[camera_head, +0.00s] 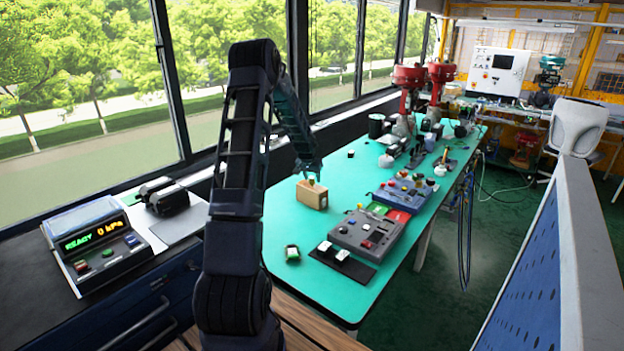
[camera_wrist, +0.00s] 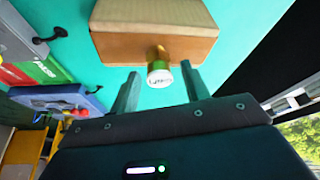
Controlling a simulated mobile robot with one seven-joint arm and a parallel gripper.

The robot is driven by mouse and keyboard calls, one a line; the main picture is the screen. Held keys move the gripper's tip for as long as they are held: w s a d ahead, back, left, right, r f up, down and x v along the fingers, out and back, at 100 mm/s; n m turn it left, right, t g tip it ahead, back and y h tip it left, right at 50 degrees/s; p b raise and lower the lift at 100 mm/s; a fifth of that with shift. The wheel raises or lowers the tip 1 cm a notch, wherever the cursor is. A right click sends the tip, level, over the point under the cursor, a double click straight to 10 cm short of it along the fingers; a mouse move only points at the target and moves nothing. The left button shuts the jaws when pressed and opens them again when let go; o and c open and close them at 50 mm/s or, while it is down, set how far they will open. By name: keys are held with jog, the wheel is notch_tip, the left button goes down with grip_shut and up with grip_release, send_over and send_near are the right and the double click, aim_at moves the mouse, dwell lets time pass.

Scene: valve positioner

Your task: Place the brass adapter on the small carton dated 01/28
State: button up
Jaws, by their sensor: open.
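A small tan carton (camera_head: 313,196) stands on the green table, and it fills the top middle of the wrist view (camera_wrist: 150,47). No date is readable on it. A small brass piece with a green band and a white marked end (camera_wrist: 159,75), seemingly the adapter, shows at the carton's upper edge; it is a tiny yellowish spot in the head view (camera_head: 311,180). I cannot tell whether it rests on the carton. My gripper (camera_wrist: 161,82) is open, its fingers apart on both sides of the brass piece with visible gaps. In the head view my gripper (camera_head: 310,171) hangs just above the carton.
Right of the carton lie a grey control box (camera_head: 367,233), a blue-grey box with knobs (camera_head: 402,192), and red and green pads. A small green-and-white item (camera_head: 292,253) lies nearer the front. Red valve units (camera_head: 409,76) stand farther back. Table surface around the carton is mostly clear.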

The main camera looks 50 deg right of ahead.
jog(key=v, duration=1.1)
jog(key=shift+a+r, duration=0.25)
jog(key=shift+r, duration=0.1)
jog(key=w+a+r+n+t, duration=0.15)
jog(key=w+a+r, duration=0.3)
jog(key=a, duration=0.45)
jog(key=w+a+r+n, duration=0.2)
jog(key=w+a+r, duration=0.25)
jog(key=a, duration=0.45)
jog(key=a+r+n+t+y, duration=0.15)
jog(key=a+r, duration=0.25)
jog(key=a, duration=0.6)
jog(key=a+r+n+y, duration=0.15)
jog(key=a+r, duration=0.25)
jog(key=a, duration=0.6)
jog(key=s+a+r+n, duration=0.2)
jog(key=s+a, duration=0.1)
jog(key=a, duration=0.5)
jog(key=s+a+r+n, duration=0.1)
jog(key=s+a+n, duration=0.15)
jog(key=a, duration=0.65)
jog(key=s+a+f+n+y, duration=0.1)
jog(key=s+a+n, duration=0.3)
jog(key=s+a, duration=0.7)
jog(key=shift+s+a, duration=0.35)
jog(key=shift+s, duration=0.65)
jog(key=shift+f, duration=0.1)
